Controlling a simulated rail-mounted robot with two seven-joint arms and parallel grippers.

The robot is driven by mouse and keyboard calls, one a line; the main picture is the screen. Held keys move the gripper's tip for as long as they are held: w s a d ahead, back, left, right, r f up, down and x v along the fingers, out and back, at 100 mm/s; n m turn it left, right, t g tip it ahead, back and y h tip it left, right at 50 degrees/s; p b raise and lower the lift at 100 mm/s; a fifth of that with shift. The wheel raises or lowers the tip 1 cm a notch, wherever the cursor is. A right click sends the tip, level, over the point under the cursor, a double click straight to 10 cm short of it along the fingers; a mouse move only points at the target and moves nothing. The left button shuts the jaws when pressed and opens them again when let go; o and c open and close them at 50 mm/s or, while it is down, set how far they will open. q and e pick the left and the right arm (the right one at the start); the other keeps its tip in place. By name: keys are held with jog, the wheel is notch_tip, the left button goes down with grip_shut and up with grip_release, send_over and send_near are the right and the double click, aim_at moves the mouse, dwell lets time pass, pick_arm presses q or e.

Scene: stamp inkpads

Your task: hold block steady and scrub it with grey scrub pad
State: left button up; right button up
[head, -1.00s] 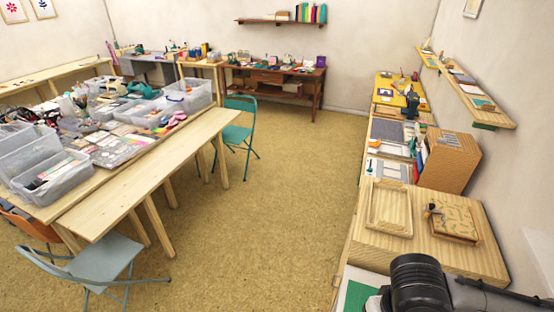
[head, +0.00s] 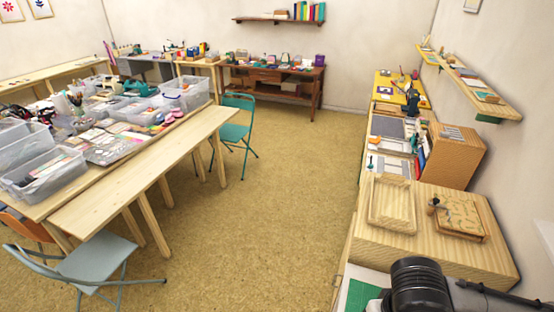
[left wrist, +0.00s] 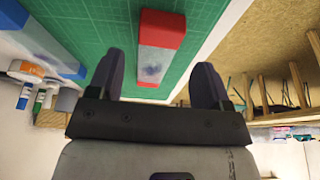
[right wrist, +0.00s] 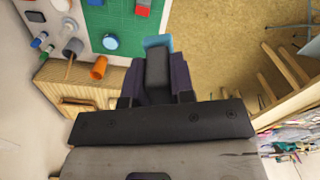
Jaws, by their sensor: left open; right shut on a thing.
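A red block with a pale, ink-smudged middle (left wrist: 153,63) lies on the green mat in the left wrist view. My left gripper (left wrist: 160,64) is open, its fingers on either side of the block's near part with gaps. My right gripper (right wrist: 158,72) is shut on a dark grey piece (right wrist: 158,67), apparently the scrub pad. A light blue part (right wrist: 157,41) shows just past its fingertips; I cannot tell if it belongs to the held piece. A red-ended block (right wrist: 143,8) shows beyond, at the top of the right wrist view. Neither gripper shows in the head view.
The green mat (left wrist: 100,20) ends at a pale worktop edge. A blue-and-white block (left wrist: 45,45) lies to the left. In the right wrist view are a teal disc (right wrist: 110,41), an orange cup (right wrist: 98,68) and several small cylinders. A wooden tray (head: 372,218) is farther along.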

pick_arm(q)
jog(key=b+x, duration=0.4)
jog(key=x, duration=0.1)
jog(key=shift+w+f+b, duration=0.1)
jog(key=shift+f+b, duration=0.15)
jog(key=shift+b, duration=0.1)
pick_arm(e)
notch_tip(320, 180, down, 6)
jog(key=shift+r, duration=0.2)
pick_arm(q)
jog(key=shift+c, duration=0.2)
jog(key=c, duration=0.7)
